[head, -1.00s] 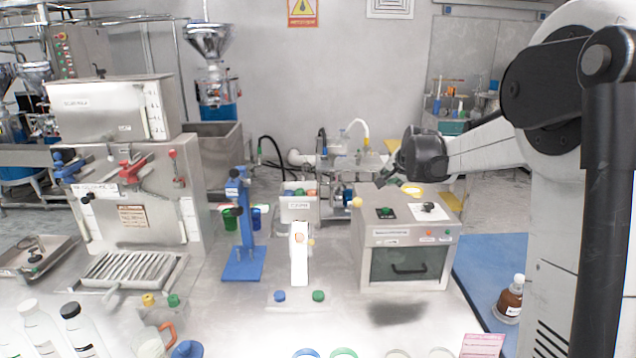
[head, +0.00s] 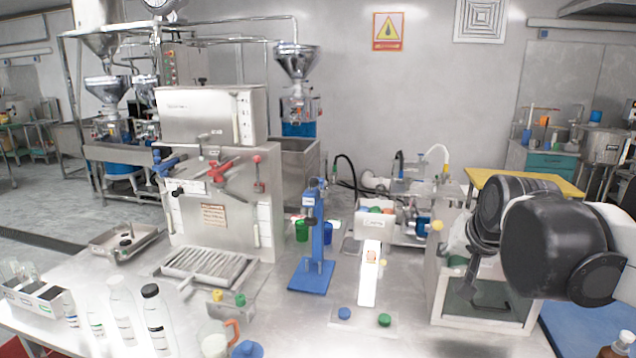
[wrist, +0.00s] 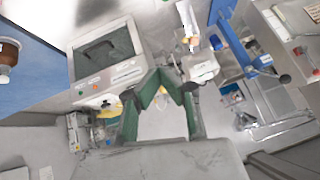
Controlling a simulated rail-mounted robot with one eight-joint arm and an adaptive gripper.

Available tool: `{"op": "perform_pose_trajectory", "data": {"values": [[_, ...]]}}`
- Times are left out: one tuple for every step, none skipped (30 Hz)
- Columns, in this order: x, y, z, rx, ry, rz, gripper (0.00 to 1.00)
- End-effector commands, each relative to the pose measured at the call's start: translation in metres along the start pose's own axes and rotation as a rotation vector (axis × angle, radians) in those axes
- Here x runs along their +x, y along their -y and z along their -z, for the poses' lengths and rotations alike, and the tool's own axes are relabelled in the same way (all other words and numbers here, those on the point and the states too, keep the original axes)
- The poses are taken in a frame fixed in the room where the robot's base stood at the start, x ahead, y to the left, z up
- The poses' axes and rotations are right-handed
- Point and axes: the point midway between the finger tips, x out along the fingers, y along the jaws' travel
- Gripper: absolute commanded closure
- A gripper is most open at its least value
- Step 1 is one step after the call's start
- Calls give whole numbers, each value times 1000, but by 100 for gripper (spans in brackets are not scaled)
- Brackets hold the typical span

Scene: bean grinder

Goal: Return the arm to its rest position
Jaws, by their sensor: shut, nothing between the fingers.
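My gripper (wrist: 160,80) shows in the wrist view with its green-lined fingers meeting at the tips and nothing between them. In the head view my arm comes in from the right, and the dark wrist end (head: 485,215) is in front of the box-shaped machine (head: 455,225). That machine is partly hidden by it. In the wrist view the same machine (wrist: 125,68) with a dark green window lies left of the fingers. I cannot tell the exact gap between the gripper and the machine.
The steel coffee machine (head: 213,215) stands left on the table. A blue stand (head: 314,245) and a white-handled device (head: 370,275) stand mid-table. Bottles (head: 157,315) and a jug (head: 213,342) are at the front left. A brown bottle (head: 618,345) is at the lower right.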

Motion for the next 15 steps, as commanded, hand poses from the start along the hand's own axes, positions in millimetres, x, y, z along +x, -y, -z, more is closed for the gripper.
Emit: {"op": "perform_pose_trajectory", "data": {"values": [[-6, 0, -21, -29, 7, 2, 100], [-9, 1, -32, -49, 11, 2, 100], [-13, 0, -46, -74, 16, 3, 100], [-16, 0, -57, -92, 20, 3, 100], [-19, -1, -67, -112, 23, 3, 100], [-22, -1, -82, -136, 28, 5, 100], [-24, -2, -92, -155, 32, 5, 100], [-26, -3, -103, -174, 37, 6, 100], [-29, -5, -118, -198, 42, 6, 100], [-30, -6, -128, -217, 45, 6, 100], [-31, -8, -138, -236, 49, 7, 100], [-32, -10, -151, -257, 53, 8, 100], [-33, -11, -160, -273, 55, 8, 100], [-34, -12, -168, -287, 58, 9, 100], [-34, -14, -178, -305, 61, 10, 100]]}}
